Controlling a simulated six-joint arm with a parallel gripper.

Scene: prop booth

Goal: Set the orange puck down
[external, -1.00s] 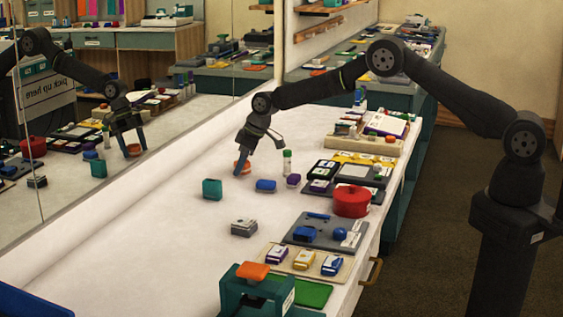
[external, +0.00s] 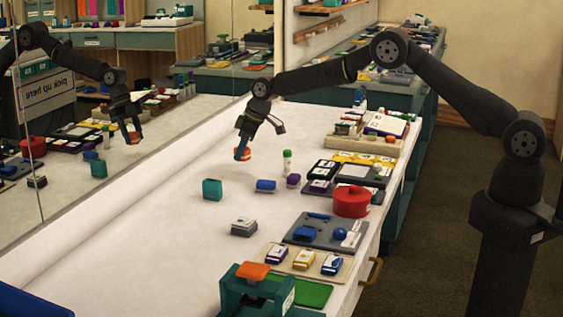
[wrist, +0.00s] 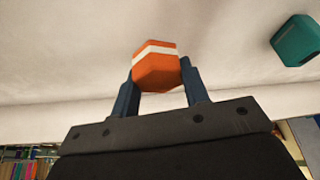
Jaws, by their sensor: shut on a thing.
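The orange puck (external: 243,154) is held at the end of my gripper (external: 241,148), above the far left part of the white table (external: 160,240). In the wrist view the puck (wrist: 157,67) is orange with a white band and sits between the two blue fingers of my gripper (wrist: 160,82), which are shut on it. It looks tilted in the fingers. Pale table surface shows behind it.
A teal block (external: 212,189), a blue block (external: 265,185), a green-capped bottle (external: 287,162) and a grey block (external: 243,227) stand nearby. A red pot (external: 351,201) is at the right edge. A mirror (external: 120,110) runs along the left.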

